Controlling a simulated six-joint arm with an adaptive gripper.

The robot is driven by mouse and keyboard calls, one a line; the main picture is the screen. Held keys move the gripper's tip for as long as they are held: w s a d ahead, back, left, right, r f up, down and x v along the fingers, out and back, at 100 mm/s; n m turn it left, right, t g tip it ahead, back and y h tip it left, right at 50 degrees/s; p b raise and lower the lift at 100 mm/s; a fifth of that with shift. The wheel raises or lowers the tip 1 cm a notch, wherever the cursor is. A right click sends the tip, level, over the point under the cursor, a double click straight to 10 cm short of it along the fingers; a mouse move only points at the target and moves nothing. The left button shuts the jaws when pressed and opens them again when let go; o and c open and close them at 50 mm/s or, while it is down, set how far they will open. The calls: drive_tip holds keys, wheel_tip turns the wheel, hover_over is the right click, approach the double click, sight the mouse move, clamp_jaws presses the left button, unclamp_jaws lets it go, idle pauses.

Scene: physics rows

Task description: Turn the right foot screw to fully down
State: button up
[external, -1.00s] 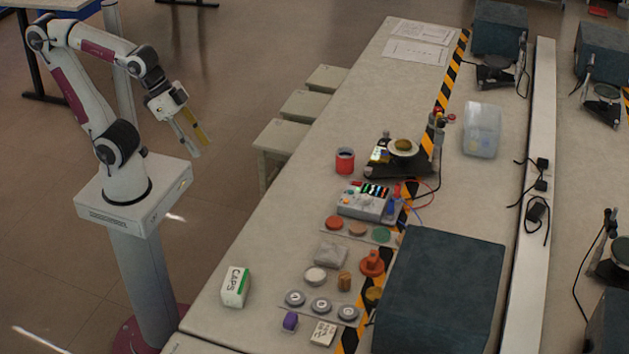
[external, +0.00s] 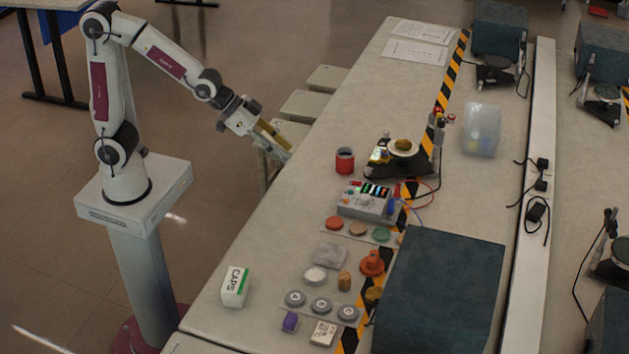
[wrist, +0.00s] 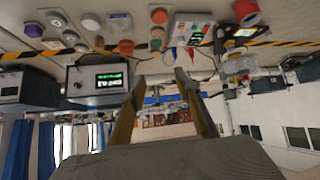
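The black-based stand (external: 377,168) with a pale round plate and brass-coloured top (external: 403,146) is on the bench, right of my gripper. Its foot screws are too small to make out, so I cannot tell the right one or its height. My gripper (external: 281,147) is near the bench's left edge, apart from the stand. In the wrist view my gripper (wrist: 160,78) shows two separated fingers with nothing between them. The wrist view is turned over, with the bench along the top.
A red cup (external: 345,161) stands left of the stand. A grey meter box (external: 363,201) with wires is nearer the front. A large dark box (external: 440,292) takes up the front right. Stools (external: 283,139) stand beside the bench. The bench between papers (external: 416,51) and cup is clear.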

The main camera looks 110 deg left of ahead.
drive_tip(key=w+a+f+n+y, duration=0.1)
drive_tip(key=w+a+f, duration=0.3)
drive_tip(key=w+a, duration=0.25)
drive_tip(key=n+t+y, duration=0.2)
drive_tip(key=n+y, duration=0.1)
drive_tip(key=y, duration=0.2)
approach(368, 169)
drive_tip(key=shift+w+a, duration=0.2)
drive_tip(key=shift+a, duration=0.3)
drive_tip(key=shift+w+f+h, duration=0.1)
drive_tip(key=shift+w+h, duration=0.05)
drive_tip(key=shift+h, duration=0.15)
drive_tip(key=shift+x, duration=3.75)
clamp_jaws()
